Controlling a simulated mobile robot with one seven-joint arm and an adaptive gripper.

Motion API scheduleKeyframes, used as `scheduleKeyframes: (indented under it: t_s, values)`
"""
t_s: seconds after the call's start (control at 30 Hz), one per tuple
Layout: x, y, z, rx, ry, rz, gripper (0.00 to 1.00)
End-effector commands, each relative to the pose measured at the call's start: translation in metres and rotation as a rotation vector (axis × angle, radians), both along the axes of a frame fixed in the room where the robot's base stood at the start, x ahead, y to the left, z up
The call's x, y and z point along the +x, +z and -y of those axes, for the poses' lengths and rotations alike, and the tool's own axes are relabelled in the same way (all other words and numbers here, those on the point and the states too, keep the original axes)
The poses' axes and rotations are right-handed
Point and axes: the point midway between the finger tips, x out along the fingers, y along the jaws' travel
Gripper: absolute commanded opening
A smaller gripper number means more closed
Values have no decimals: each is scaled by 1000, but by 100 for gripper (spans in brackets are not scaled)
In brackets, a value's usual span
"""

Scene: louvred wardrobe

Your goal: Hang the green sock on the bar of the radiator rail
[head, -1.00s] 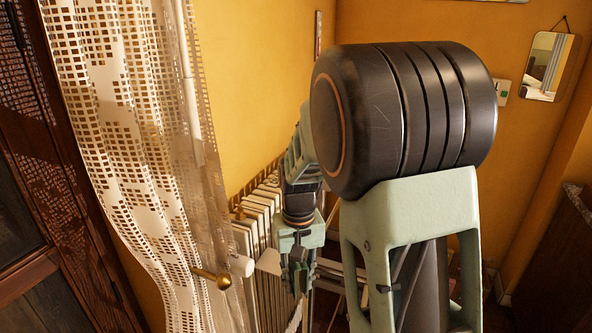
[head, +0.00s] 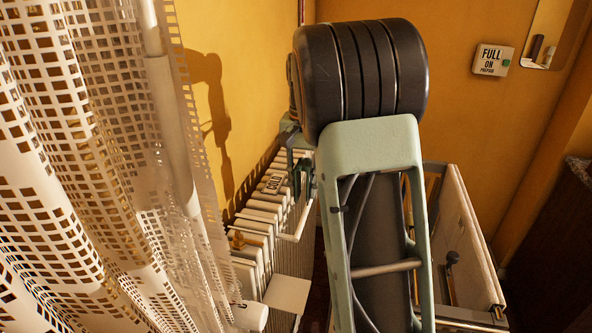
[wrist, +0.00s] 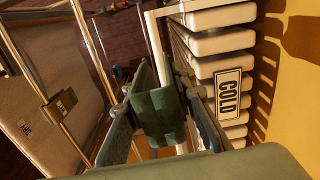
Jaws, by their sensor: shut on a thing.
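The radiator rail's white bar (head: 299,222) runs along the front of the white ribbed radiator (head: 262,215). In the wrist view, the bar (wrist: 154,45) comes down from the top and passes behind a dark green piece, which I take to be the green sock (wrist: 158,112). My gripper (wrist: 162,118) is shut on it, with a dark finger on either side. The sock looks right at the bar; I cannot tell whether it lies over it. In the head view, my gripper (head: 304,176) is small beside the radiator's far part, partly hidden by my arm.
A lace curtain (head: 95,170) with a pale pole hangs close on the left. A COLD label (wrist: 229,93) is on the radiator, near the yellow wall (wrist: 298,110). A metal-framed rack (wrist: 75,55) with tags stands on the other side. A wall sign (head: 492,60) is at the far right.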

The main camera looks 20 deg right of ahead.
Motion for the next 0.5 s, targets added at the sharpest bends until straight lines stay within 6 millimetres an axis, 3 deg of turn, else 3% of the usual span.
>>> scheduleKeyframes:
  t_s: [0.13,0.5]
  values:
    - [4,7,9,0,-46,0,0]
    - [4,9,10,0,-53,-1,0]
